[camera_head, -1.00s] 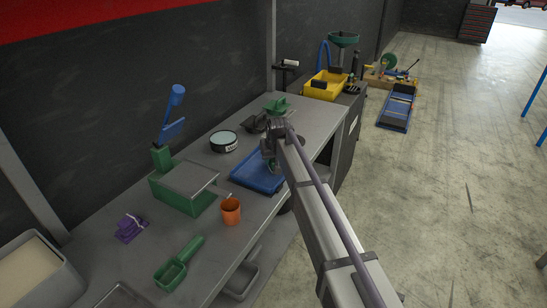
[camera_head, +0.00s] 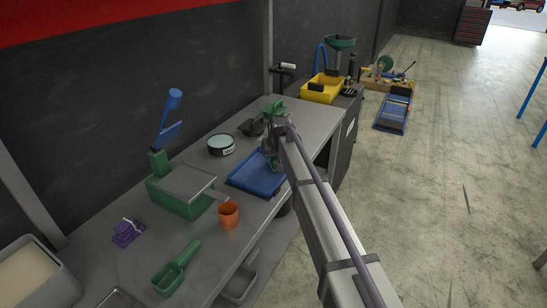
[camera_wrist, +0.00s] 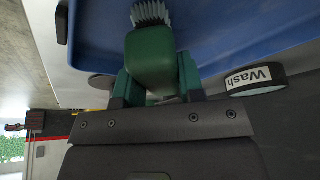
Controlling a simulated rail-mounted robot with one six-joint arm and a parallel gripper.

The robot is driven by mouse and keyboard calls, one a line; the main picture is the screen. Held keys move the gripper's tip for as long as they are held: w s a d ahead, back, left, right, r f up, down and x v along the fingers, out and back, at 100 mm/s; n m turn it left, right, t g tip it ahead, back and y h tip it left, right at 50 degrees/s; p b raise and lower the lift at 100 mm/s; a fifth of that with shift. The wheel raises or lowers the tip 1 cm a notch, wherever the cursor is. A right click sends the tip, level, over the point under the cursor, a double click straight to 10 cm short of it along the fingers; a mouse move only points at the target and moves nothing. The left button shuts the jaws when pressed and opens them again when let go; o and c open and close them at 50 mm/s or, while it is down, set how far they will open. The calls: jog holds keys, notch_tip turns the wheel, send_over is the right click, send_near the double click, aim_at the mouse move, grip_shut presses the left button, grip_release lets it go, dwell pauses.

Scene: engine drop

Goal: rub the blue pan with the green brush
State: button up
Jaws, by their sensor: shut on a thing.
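The blue pan (camera_head: 251,177) lies on the grey workbench, right of its middle, and fills the top of the wrist view (camera_wrist: 230,30). My gripper (camera_wrist: 155,75) is shut on the green brush (camera_wrist: 150,55), one finger on each side of it. The pale bristles (camera_wrist: 150,14) point toward the pan's blue surface. I cannot tell whether they touch it. In the head view my gripper (camera_head: 272,158) is at the pan's far right part, and my arm hides much of the brush.
A round tin marked Wash (camera_head: 221,145) stands just behind the pan; it shows in the wrist view (camera_wrist: 257,79). A green box (camera_head: 180,190), an orange cup (camera_head: 228,215) and a green scoop (camera_head: 173,272) are to the left. A dark object (camera_head: 252,127) sits farther back.

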dwell(0.3)
jog(key=shift+s+a, duration=0.35)
jog(key=shift+s, duration=0.4)
jog(key=shift+s+a, duration=0.3)
jog(key=shift+s, duration=0.45)
jog(key=shift+w, duration=0.1)
notch_tip(320, 180, up, 7)
jog(key=p, duration=0.6)
jog(key=shift+p, duration=0.4)
